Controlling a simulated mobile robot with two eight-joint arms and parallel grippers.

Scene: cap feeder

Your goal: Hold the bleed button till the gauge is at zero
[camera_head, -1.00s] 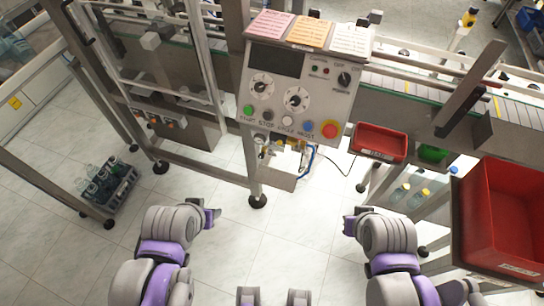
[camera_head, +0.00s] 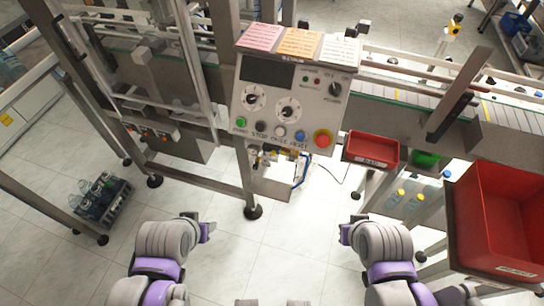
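The control panel (camera_head: 290,110) stands ahead of me, with two dials and a row of coloured buttons. Below it is a small air unit (camera_head: 268,172) with brass-coloured fittings and a blue hose. Its gauge and bleed button are too small to make out. My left gripper (camera_head: 208,232) is low, below and left of the air unit and apart from it. My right gripper (camera_head: 345,234) is below and right of the unit, also apart. Both point inward and seem empty; their finger gaps are not clear.
A table leg (camera_head: 248,185) stands just left of the air unit. A red bin (camera_head: 371,149) and green bin (camera_head: 426,160) hang right of the panel. A large red crate (camera_head: 500,222) is at the right. A crate of bottles (camera_head: 102,203) is on the left floor. The middle floor is clear.

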